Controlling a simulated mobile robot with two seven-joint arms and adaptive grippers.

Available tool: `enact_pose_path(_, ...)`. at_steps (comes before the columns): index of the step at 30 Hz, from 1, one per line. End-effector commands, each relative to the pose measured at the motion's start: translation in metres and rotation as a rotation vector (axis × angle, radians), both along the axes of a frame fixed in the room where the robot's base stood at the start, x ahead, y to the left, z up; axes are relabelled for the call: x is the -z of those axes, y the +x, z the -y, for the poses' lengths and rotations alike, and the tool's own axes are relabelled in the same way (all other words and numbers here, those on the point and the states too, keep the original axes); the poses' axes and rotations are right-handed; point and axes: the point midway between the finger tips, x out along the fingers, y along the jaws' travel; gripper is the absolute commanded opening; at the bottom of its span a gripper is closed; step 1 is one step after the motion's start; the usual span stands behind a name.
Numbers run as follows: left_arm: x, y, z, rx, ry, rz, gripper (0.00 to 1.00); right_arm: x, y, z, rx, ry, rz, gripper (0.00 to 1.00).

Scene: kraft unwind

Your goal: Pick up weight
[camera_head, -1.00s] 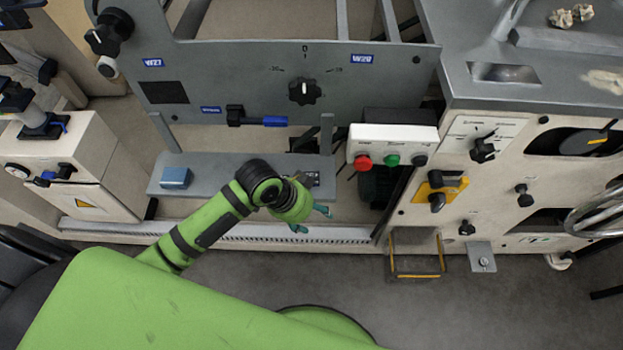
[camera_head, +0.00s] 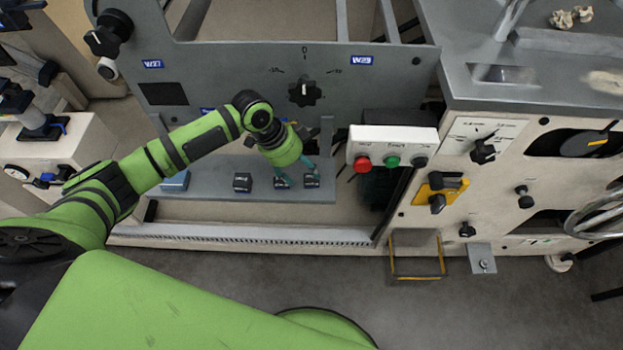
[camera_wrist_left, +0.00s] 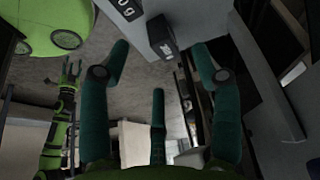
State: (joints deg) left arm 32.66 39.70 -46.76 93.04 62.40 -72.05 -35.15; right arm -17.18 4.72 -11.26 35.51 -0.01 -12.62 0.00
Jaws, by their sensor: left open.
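Three small dark weights stand in a row on the grey shelf (camera_head: 215,188): a left one (camera_head: 242,183), a middle one (camera_head: 281,184) and a right one (camera_head: 311,182). My left gripper (camera_head: 298,172) has teal fingers spread over the middle and right weights. In the left wrist view one dark weight (camera_wrist_left: 162,37) lies ahead, between the open fingers in the picture, and nothing is held. A second weight (camera_wrist_left: 127,8) with "0 g" printed on it is cut by the top edge. My right gripper (camera_wrist_left: 71,68) shows small there, fingers apart and empty.
The grey panel (camera_head: 250,85) with a black knob (camera_head: 304,91) rises behind the shelf. A white button box (camera_head: 392,146) juts out just right of my left gripper.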

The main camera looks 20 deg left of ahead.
Motion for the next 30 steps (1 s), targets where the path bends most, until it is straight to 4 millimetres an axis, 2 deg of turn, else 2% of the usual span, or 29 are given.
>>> enact_pose_path(9,0.04,0.005,0.019,-0.001,0.0,0.0,0.63,-0.001,0.0,-0.001,-0.002,0.001,0.001,0.52)
enact_pose_path(18,0.044,0.006,0.02,0.0,0.001,0.001,0.63,-0.001,0.0,-0.002,-0.004,0.002,0.001,0.52)
enact_pose_path(23,0.044,0.006,0.02,0.0,0.001,0.001,0.0,-0.001,0.0,-0.003,-0.004,0.004,0.0,0.52)
enact_pose_path(30,0.043,0.006,0.021,-0.001,0.0,0.002,0.0,-0.001,0.0,-0.005,-0.004,0.006,0.001,0.52)
